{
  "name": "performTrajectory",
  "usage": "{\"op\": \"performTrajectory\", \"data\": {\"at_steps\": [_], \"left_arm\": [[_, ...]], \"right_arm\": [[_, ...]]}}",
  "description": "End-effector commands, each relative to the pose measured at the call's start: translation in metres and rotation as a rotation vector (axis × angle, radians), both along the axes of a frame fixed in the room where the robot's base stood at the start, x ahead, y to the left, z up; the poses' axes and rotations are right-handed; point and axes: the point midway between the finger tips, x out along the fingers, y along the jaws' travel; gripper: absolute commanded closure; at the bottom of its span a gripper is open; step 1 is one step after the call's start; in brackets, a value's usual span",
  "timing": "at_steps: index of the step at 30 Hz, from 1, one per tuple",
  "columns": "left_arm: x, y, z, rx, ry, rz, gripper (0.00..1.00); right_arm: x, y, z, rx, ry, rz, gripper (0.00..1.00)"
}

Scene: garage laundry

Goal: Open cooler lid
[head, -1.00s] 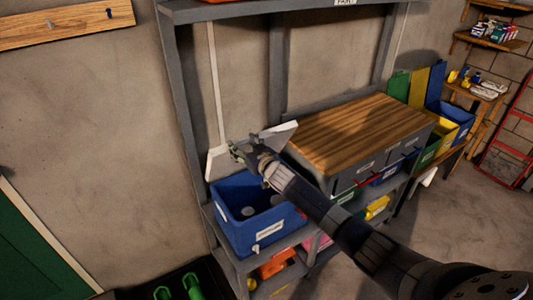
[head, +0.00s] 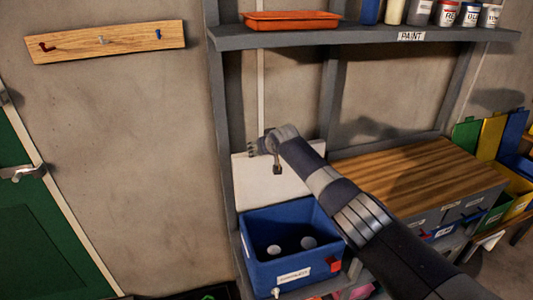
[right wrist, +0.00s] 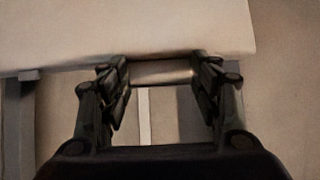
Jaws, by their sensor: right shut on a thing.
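The cooler (head: 305,265) is a blue open-topped box on the left of the grey shelf unit. Its white lid (head: 262,190) stands up at the back of the box, raised steeply, and the inside shows two pale round things (head: 308,243). My right gripper (head: 260,146) is at the lid's upper edge. In the right wrist view, its fingers (right wrist: 163,80) are on either side of a pale bar along the edge of the lid (right wrist: 140,30). The exact contact is dim. My left gripper is not in view.
A wooden-topped workbench (head: 415,180) stands to the right. A shelf (head: 370,38) above carries a red tray (head: 291,21) and several paint containers.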

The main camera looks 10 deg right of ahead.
Motion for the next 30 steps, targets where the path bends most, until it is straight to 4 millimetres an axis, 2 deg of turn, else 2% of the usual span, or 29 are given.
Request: {"op": "performTrajectory", "data": {"at_steps": [9,23,24,26,30], "left_arm": [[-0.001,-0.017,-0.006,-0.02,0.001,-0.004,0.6],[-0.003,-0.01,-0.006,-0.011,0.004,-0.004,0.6],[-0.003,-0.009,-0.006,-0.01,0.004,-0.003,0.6],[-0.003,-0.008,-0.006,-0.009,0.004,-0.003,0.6],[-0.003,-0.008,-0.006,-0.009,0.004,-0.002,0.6]], "right_arm": [[0.003,0.002,0.0,-0.005,0.036,0.0,0.85],[0.003,0.002,-0.001,-0.007,0.042,0.002,0.85],[0.003,0.002,-0.001,-0.007,0.042,0.002,0.35],[0.003,0.002,-0.001,-0.007,0.042,0.002,0.22],[0.003,0.002,-0.001,-0.006,0.041,0.002,0.22]]}}
